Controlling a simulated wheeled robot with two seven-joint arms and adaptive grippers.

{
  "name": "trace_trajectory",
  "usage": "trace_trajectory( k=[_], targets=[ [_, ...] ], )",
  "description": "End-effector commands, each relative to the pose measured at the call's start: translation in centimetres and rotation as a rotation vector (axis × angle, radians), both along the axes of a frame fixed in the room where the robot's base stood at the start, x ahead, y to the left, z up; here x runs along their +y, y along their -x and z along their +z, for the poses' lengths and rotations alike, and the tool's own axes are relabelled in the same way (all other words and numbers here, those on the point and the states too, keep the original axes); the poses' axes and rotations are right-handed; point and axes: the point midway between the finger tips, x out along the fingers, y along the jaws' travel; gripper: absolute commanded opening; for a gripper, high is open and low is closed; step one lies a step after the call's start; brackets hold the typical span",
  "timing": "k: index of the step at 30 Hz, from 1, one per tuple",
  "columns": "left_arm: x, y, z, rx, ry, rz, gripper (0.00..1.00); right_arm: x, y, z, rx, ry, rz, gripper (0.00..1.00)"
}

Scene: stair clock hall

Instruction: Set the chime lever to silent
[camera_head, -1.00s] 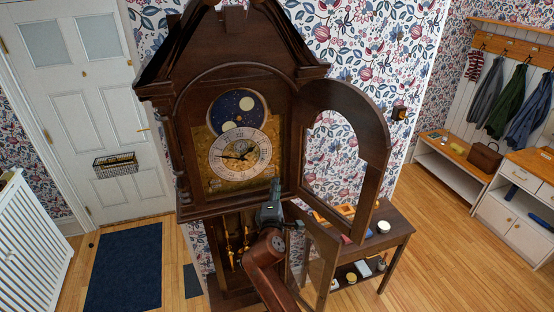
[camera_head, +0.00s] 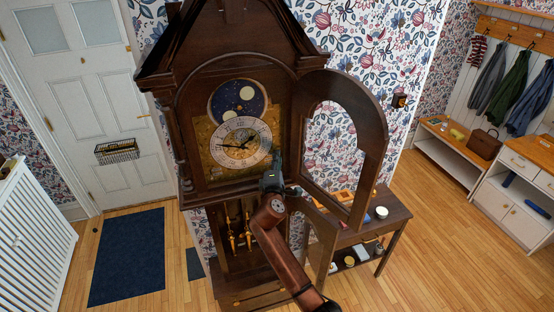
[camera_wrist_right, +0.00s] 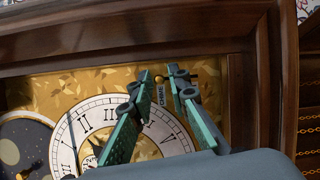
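The tall clock's dial (camera_head: 240,143) faces me behind its open upper door (camera_head: 372,150). My right gripper (camera_head: 275,162) is at the lower right edge of the dial. In the right wrist view my right gripper (camera_wrist_right: 161,76) is open, its two green-grey fingers apart over the gold dial plate. A small CHIME label (camera_wrist_right: 161,94) shows between the fingers, beside the numeral ring (camera_wrist_right: 85,118). A small knob, likely the chime lever (camera_wrist_right: 159,79), shows near the fingertips. The fingers partly hide this area, and I cannot tell the lever's setting or whether they touch it. My left gripper is out of view.
The open upper door stands close to the right of my arm. A lower glass door (camera_head: 322,240) is also open. Brass weights (camera_head: 240,232) hang in the case below. A small dark table (camera_head: 395,218) stands right of the clock.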

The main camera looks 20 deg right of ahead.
Motion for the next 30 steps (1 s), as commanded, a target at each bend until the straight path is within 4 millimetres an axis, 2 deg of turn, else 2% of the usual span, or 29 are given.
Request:
trace_trajectory(
  k=[8,25,30],
  targets=[
    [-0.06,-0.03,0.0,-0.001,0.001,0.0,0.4,0.03,0.02,0.01,0.0,0.0,0.0,0.0],
    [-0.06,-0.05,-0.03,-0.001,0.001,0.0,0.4,0.08,0.03,-0.05,0.001,0.0,0.001,0.0],
    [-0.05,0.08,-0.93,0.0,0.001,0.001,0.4,0.92,-0.24,-0.98,0.002,0.0,0.011,0.0]
  ],
)
